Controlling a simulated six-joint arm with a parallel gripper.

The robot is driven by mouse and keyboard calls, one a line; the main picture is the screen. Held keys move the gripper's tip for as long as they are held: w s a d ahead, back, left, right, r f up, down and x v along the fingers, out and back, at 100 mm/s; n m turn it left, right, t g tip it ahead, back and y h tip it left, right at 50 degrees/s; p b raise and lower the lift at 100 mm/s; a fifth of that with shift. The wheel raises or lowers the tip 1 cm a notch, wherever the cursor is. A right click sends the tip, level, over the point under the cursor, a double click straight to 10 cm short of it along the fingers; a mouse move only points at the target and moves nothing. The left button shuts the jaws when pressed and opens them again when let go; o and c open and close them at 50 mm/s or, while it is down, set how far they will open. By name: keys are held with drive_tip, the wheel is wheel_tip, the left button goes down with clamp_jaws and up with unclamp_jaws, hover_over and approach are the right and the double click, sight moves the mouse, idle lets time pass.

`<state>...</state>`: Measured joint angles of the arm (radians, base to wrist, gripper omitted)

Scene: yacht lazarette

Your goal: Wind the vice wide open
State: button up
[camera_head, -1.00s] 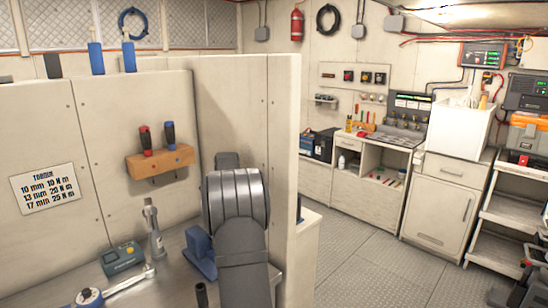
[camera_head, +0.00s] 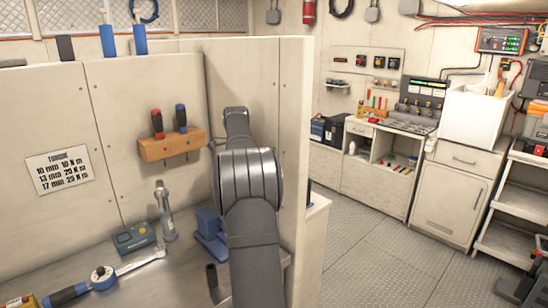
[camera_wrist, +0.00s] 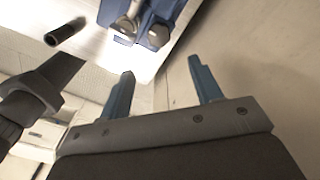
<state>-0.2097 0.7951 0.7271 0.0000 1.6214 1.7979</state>
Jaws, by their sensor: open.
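The blue vice (camera_head: 209,222) sits on the grey metal bench, partly hidden behind my arm in the head view. In the wrist view the vice (camera_wrist: 165,14) is at the top edge, cut off by the frame, with rounded metal ends facing the camera. How far its jaws are apart cannot be told. My gripper (camera_wrist: 160,67) shows two blue fingers spread apart with nothing between them. The fingertips point toward the vice and appear apart from it. In the head view my gripper is hidden.
A short black tube (camera_head: 212,276) stands on the bench beside the vice; it also shows in the wrist view (camera_wrist: 65,32). A torque wrench (camera_head: 103,278), a small green-grey box (camera_head: 134,238) and a silver tool (camera_head: 166,214) are to the left. A panel (camera_head: 297,150) rises closely at the right.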

wheel_tip(320, 180, up, 6)
wheel_tip(320, 180, down, 18)
drive_tip(key=shift+s+r, duration=0.1)
drive_tip(key=shift+r, duration=0.15)
drive_tip(key=c, duration=1)
drive_tip(key=shift+n, duration=2.6)
drive_tip(key=o, duration=1)
drive_tip(key=shift+r, duration=0.1)
wheel_tip(320, 180, up, 17)
drive_tip(key=shift+r, duration=0.15)
